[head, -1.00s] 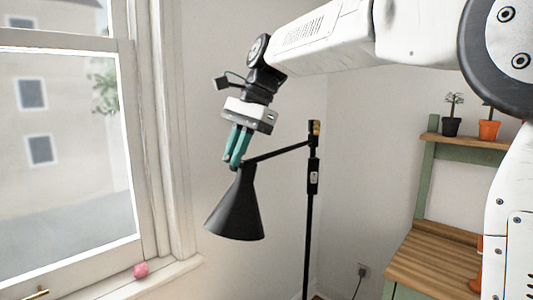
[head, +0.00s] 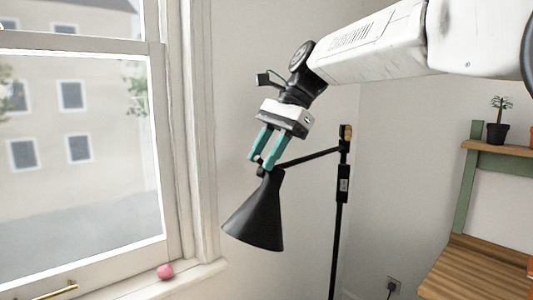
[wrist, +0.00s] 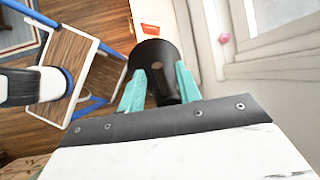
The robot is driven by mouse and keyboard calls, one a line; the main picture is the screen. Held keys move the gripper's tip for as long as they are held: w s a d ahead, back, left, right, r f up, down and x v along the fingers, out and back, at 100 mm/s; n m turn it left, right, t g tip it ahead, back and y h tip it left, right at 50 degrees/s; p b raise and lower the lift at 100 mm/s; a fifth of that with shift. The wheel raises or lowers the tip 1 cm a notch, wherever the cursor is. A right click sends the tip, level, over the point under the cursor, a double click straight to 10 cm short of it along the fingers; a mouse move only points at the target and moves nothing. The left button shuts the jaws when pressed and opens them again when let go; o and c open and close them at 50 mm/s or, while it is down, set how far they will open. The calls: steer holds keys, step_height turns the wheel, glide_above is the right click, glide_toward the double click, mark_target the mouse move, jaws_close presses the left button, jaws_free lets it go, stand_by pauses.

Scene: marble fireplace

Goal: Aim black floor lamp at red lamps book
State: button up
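The black floor lamp has a thin upright pole (head: 340,235), a side arm and a cone shade (head: 257,212). The shade hangs mouth down and tilts a little toward the lower left. My gripper (head: 266,161) is just above the shade's narrow top. Its two teal fingers stand apart, and whether they touch the lamp joint is unclear. In the wrist view the shade (wrist: 155,62) shows between and beyond the spread fingers. A small red-orange patch (wrist: 150,29) lies on a white surface beyond it; I cannot tell whether it is the red lamps book.
A window with a sill (head: 195,279) is at the left, holding a pink ball (head: 165,271). A wooden desk (head: 478,272) with a green frame and a potted plant (head: 497,118) stands at the right.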

steer(key=shift+d, duration=0.1)
steer(key=v, duration=0.7)
steer(key=shift+d+r, duration=0.15)
steer(key=shift+r, duration=0.15)
